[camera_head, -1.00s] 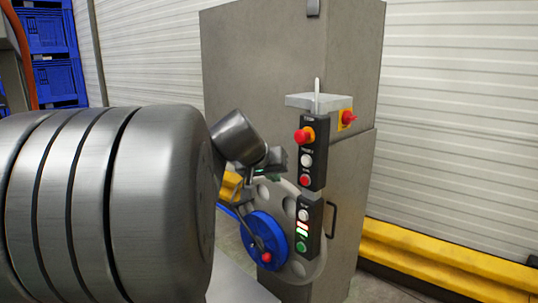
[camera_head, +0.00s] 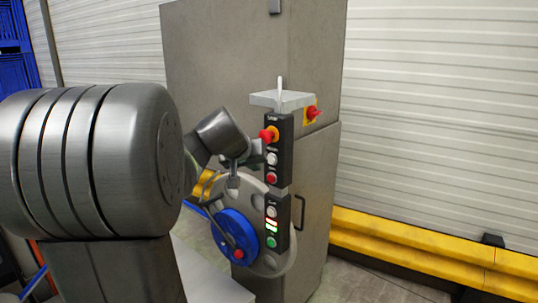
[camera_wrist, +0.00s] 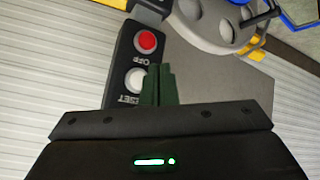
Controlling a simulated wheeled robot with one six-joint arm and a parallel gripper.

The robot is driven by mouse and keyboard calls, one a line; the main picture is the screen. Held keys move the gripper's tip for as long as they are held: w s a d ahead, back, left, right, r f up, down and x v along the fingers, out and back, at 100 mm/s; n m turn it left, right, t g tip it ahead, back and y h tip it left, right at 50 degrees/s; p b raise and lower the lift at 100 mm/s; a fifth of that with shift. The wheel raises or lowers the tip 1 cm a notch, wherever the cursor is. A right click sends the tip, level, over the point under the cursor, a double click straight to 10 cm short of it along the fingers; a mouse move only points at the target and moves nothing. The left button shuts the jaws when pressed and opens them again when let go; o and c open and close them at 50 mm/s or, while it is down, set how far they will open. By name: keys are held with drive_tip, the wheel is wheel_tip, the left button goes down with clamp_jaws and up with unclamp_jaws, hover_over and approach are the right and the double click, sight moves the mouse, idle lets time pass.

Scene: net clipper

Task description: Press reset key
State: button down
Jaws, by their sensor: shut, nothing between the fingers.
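The reset key is a white round button (camera_head: 272,158) on the upper black control box (camera_head: 280,131), between a red emergency knob (camera_head: 267,135) and a red button (camera_head: 272,178). In the wrist view the white key (camera_wrist: 137,80) shows with a partly hidden label ending in "SET", near the red "OFF" button (camera_wrist: 146,42). My gripper (camera_wrist: 158,72) is shut and empty; its dark green fingertips lie just right of the white key in that view. In the head view my gripper (camera_head: 252,157) is left of the box, partly hidden. I cannot tell whether it touches the key.
A lower box (camera_head: 277,225) holds a white button, lights and a green button (camera_head: 271,242). A blue wheel (camera_head: 237,236) stands left of it. A grey shelf (camera_head: 283,100) juts out above. A tall grey cabinet (camera_head: 225,70) and a yellow barrier (camera_head: 420,240) stand behind.

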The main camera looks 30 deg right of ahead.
sight(271, 159)
drive_tip(key=shift+w+d+p, duration=0.15)
drive_tip(key=shift+w+d, duration=0.15)
drive_tip(key=shift+d, duration=0.4)
drive_tip(key=shift+w+d+p, duration=0.15)
drive_tip(key=shift+w+d, duration=0.15)
drive_tip(key=shift+d, duration=0.4)
idle(1.0)
drive_tip(key=shift+w+d, duration=0.15)
drive_tip(key=shift+d, duration=0.25)
drive_tip(key=shift+w+d, duration=0.15)
drive_tip(key=shift+d, duration=0.25)
idle(0.6)
drive_tip(key=shift+a, duration=0.2)
drive_tip(key=shift+s+a+b, duration=0.35)
drive_tip(key=shift+a+b, duration=0.15)
drive_tip(key=shift+a, duration=0.1)
